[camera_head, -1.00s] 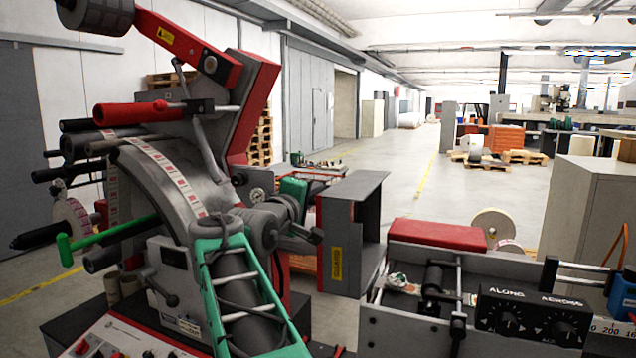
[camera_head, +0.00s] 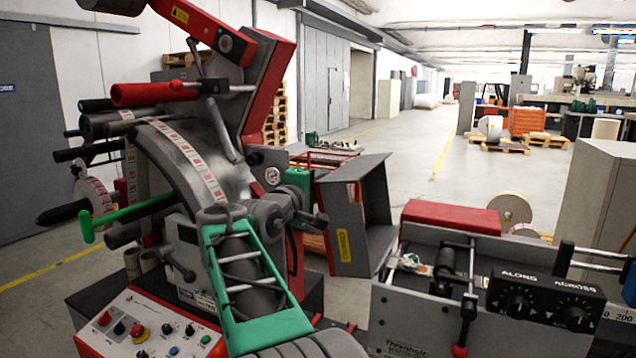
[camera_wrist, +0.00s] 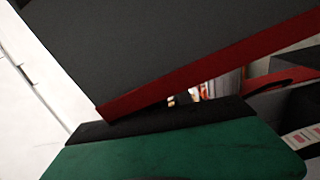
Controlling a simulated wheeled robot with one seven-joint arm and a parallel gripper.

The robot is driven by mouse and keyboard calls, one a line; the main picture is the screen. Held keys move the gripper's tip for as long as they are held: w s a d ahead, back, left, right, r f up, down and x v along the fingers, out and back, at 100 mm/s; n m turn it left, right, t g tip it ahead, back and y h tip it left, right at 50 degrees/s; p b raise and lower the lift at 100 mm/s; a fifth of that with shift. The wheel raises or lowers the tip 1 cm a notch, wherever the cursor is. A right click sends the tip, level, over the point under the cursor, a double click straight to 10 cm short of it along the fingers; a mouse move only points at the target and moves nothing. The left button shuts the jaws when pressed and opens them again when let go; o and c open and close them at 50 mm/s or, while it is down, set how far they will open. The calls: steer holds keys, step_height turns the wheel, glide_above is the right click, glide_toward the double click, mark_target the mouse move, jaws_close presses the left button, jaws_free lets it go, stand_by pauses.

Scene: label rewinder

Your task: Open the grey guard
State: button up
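The grey guard (camera_head: 349,238) stands near the middle of the head view, to the right of the red and grey machine. It is a box-shaped cover with a yellow label on its front face, and its hollow side faces right. I cannot tell its hinge or latch. The wrist view holds a dark grey panel (camera_wrist: 165,45) with a red edge, close above a green surface (camera_wrist: 180,150) with a black border.
A control panel (camera_head: 145,325) with buttons is at the lower left. A red-topped unit (camera_head: 450,217) with black knobs stands to the right. Open floor (camera_head: 440,170) lies behind.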

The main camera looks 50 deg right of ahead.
steer(key=shift+o, duration=0.4)
steer(key=shift+w+r, duration=0.1)
steer(key=shift+w, duration=0.05)
steer(key=shift+a, duration=0.25)
steer(key=b+v, duration=0.2)
steer(key=v, duration=0.5)
steer(key=shift+a, duration=0.25)
